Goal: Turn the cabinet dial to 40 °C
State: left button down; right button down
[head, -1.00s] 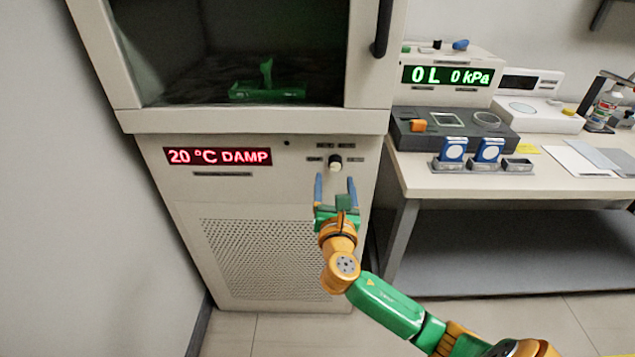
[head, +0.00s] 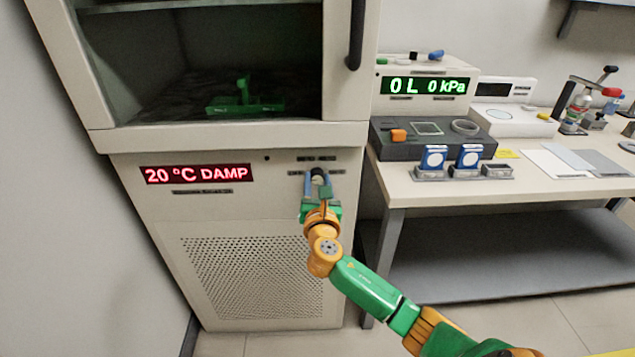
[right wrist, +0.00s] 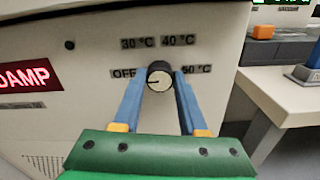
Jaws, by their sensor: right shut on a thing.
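The cabinet dial (right wrist: 160,76) is a round knob with a black rim and a pale face, on the cabinet's front panel. Labels around it read OFF at left, 30 °C and 40 °C above, and 50 °C at right. A small dark mark on its face seems to lie on the left, OFF side. My right gripper (head: 318,175) is shut on the dial, its blue fingers on the dial's left and right sides in the right wrist view (right wrist: 160,88). The red display (head: 197,174) reads 20 °C DAMP. My left gripper is out of view.
The cabinet's upper chamber (head: 100,138) holds a green object (head: 243,104) behind the front, with a dark vertical handle (head: 357,35) at right. A bench (head: 400,186) with instruments stands to the right. Floor shows below.

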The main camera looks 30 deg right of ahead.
jog(key=m, duration=0.5)
jog(key=shift+f+m, duration=0.15)
jog(key=shift+m, duration=0.25)
jog(key=m+b, duration=0.1)
jog(key=m, duration=0.4)
jog(key=shift+f+m, duration=0.1)
jog(key=shift+m, duration=0.2)
jog(key=m+b, duration=0.2)
jog(key=m, duration=0.4)
jog(key=m+b, duration=0.1)
jog(key=m, duration=0.5)
jog(key=shift+m, duration=0.4)
jog(key=shift+c, duration=2.2)
grip_release()
jog(key=shift+s+a, duration=0.1)
jog(key=shift+s, duration=0.05)
